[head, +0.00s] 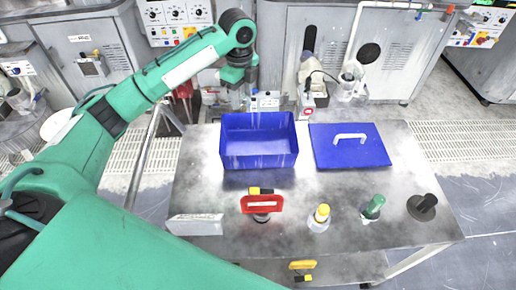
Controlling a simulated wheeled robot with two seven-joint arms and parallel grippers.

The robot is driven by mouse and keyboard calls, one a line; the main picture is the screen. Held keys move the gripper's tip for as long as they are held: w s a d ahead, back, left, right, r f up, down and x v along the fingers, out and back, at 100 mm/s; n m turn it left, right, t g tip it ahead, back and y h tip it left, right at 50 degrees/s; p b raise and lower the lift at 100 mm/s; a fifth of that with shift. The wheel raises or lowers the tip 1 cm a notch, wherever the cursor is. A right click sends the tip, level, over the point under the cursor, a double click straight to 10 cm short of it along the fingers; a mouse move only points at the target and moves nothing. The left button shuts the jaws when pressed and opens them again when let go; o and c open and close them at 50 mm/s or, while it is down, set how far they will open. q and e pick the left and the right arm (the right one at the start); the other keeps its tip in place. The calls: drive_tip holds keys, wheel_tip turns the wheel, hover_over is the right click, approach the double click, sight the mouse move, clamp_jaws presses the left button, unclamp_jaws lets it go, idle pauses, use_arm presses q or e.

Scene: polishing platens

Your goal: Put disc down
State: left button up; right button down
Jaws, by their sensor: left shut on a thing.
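My left arm reaches in from the left and bends down behind the blue bin. My left gripper (238,100) is at the far side of the bin, near the table's back edge. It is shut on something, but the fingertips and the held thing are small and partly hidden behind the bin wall. I cannot make out the disc in it. A dark round piece with a black handle (424,205) lies at the right end of the table. My right gripper does not show.
The metal table (290,185) holds a blue bin (260,160), a blue lid (350,155), a grey block (195,225), a red tool (262,204), a yellow-capped bottle (320,218) and a green-topped item (372,208). Machines stand behind. The table's middle is clear.

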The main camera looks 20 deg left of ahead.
use_arm(q)
drive_tip(key=shift+a+f, duration=0.1)
drive_tip(key=shift+f, duration=0.25)
drive_tip(key=p, duration=0.3)
hover_over(244, 148)
wheel_tip(244, 148, down, 16)
drive_tip(key=shift+r, duration=0.2)
wheel_tip(244, 148, down, 4)
drive_tip(key=shift+s, duration=0.1)
drive_tip(key=shift+f, duration=0.15)
drive_tip(key=o, duration=1)
